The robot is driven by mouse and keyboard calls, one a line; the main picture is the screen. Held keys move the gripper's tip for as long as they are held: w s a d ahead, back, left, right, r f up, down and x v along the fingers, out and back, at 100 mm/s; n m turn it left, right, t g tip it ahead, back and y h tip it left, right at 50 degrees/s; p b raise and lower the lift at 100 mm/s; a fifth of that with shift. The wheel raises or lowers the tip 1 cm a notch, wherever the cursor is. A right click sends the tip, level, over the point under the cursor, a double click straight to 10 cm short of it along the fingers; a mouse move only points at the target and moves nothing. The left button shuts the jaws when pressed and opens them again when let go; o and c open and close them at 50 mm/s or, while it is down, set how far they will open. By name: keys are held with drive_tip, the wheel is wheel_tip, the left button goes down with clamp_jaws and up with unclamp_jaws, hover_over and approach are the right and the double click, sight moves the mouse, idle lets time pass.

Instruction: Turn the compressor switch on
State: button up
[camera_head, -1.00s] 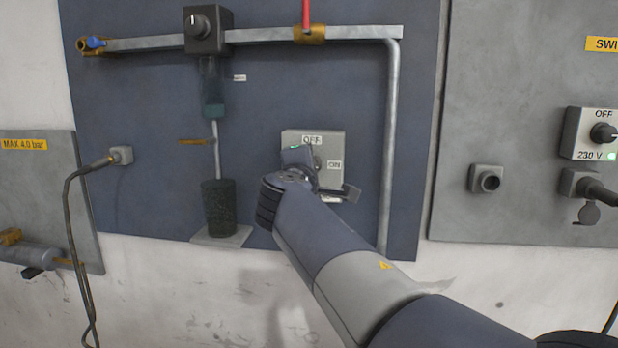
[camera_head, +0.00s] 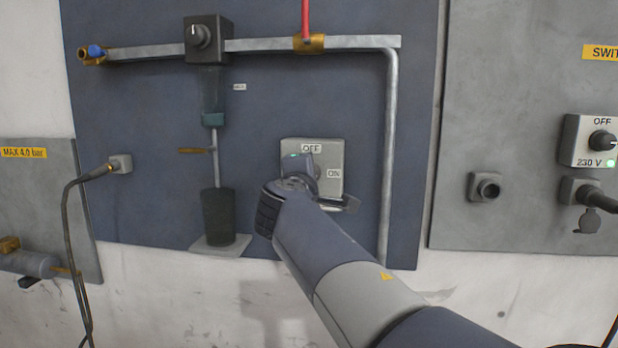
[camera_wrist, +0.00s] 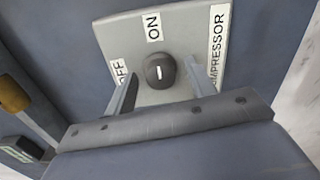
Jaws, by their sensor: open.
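The compressor switch box (camera_head: 330,152) is a grey plate with OFF at the top and ON at the right in the head view. In the wrist view the box (camera_wrist: 185,28) carries ON, OFF and COMPRESSOR labels. Its round dark knob (camera_wrist: 160,71) has a short white mark, upright in that view and roughly in line with the ON label. My gripper (camera_wrist: 163,88) is open, one finger on each side of the knob, with gaps showing. In the head view my gripper (camera_head: 318,180) is in front of the box and hides most of the knob.
A metal pipe (camera_head: 390,150) runs down right of the box. A black cylinder (camera_head: 218,215) stands on a small shelf at left. At far right are a 230 V switch (camera_head: 590,140) and sockets (camera_head: 486,187). A cable (camera_head: 68,225) hangs at left.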

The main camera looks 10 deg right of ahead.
drive_tip(key=shift+s, duration=0.1)
drive_tip(key=v, duration=1)
drive_tip(key=shift+s+a, duration=0.25)
drive_tip(key=x, duration=1)
drive_tip(key=shift+w+d, duration=0.25)
drive_tip(key=shift+w, duration=0.1)
